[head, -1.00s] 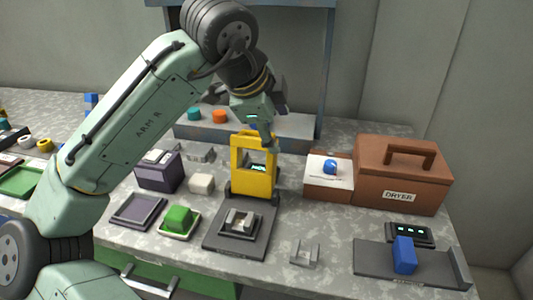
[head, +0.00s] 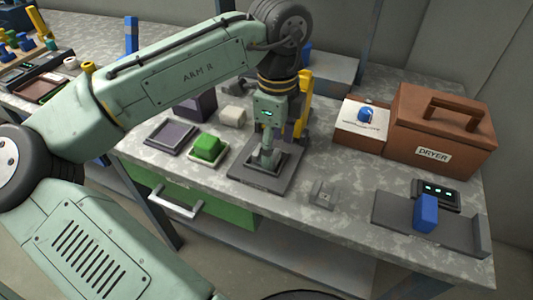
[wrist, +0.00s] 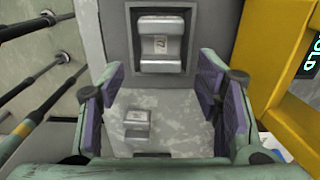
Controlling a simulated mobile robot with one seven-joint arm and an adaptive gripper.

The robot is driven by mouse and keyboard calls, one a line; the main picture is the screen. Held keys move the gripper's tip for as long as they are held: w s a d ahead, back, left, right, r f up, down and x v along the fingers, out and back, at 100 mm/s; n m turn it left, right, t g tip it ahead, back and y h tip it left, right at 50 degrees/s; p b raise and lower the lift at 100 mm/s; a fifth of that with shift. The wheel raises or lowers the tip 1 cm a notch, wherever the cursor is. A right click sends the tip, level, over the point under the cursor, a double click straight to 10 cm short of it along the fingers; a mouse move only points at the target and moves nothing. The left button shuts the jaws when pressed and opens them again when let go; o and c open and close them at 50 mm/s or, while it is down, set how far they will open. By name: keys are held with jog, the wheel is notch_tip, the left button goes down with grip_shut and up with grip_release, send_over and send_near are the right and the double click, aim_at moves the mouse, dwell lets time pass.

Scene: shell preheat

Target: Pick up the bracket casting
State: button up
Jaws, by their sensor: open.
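A grey metal bracket casting sits in the recess of a dark fixture plate (head: 250,178) on the bench; it shows in the wrist view (wrist: 162,45). The casting lies beyond the fingertips, towards the top of the picture. A second, similar grey bracket (head: 322,194) lies on the bench to the right of the fixture; it also shows in the wrist view (wrist: 137,120).
A yellow frame (head: 306,95) with a display stands right behind my gripper. A green block (head: 207,147) in a dish and a dark tray (head: 170,137) lie left. A brown dryer box (head: 440,130) and a blue block (head: 426,212) on a grey stand are right.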

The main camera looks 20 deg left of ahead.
notch_tip(320, 180, down, 2)
grip_shut()
dwell(0.9)
jog(key=shift+r, duration=0.1)
